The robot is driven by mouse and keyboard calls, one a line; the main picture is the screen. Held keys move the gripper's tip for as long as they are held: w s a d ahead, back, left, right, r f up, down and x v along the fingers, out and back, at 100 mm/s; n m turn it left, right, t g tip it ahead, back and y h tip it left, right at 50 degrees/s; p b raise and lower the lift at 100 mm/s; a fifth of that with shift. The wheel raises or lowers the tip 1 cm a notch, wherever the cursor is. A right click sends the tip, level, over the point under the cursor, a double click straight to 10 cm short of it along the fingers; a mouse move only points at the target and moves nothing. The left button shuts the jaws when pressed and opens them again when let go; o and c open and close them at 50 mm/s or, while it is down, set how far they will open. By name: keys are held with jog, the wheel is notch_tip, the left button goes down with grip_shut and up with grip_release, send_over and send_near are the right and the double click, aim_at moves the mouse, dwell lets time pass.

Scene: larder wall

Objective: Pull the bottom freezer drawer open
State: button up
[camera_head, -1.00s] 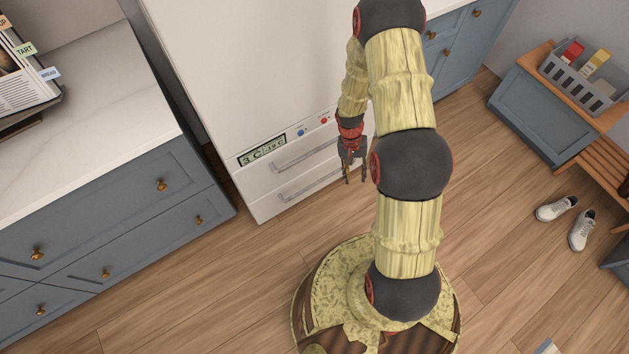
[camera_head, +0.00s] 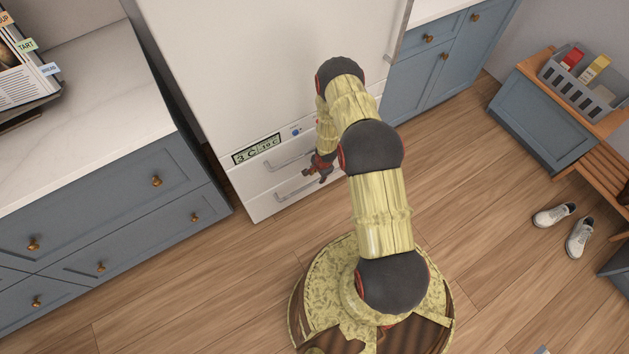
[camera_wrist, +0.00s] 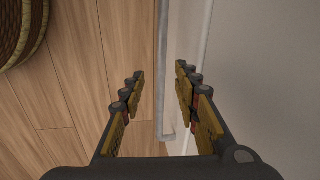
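The bottom freezer drawer (camera_head: 268,207) is the lowest white front of the fridge and sits flush, closed. Its grey bar handle (camera_head: 292,191) runs across it, with its right part hidden by my gripper. My gripper (camera_head: 308,173) is in front of the drawer fronts, near the right end of this handle. In the wrist view my gripper (camera_wrist: 160,72) is open, with a finger on each side of a grey handle bar (camera_wrist: 163,60). The bar lies between the fingertips and no clear contact shows. The white front (camera_wrist: 260,60) fills the right side.
The upper freezer drawer has its own handle (camera_head: 283,161), just above, below a display (camera_head: 257,149). Blue cabinets (camera_head: 110,235) stand close on the left. The wood floor (camera_head: 215,285) before the drawer is clear up to my base. White shoes (camera_head: 580,238) lie far right.

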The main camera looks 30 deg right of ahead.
aim_at(316, 181)
jog(key=shift+m, duration=0.4)
jog(key=f+b, duration=0.1)
jog(key=f, duration=0.1)
jog(key=w+f+b, duration=0.1)
jog(key=f, duration=0.2)
jog(key=f+b, duration=0.1)
jog(key=f, duration=0.1)
jog(key=shift+w+f, duration=0.3)
jog(key=shift+w, duration=0.05)
jog(key=shift+c, duration=0.5)
grip_shut()
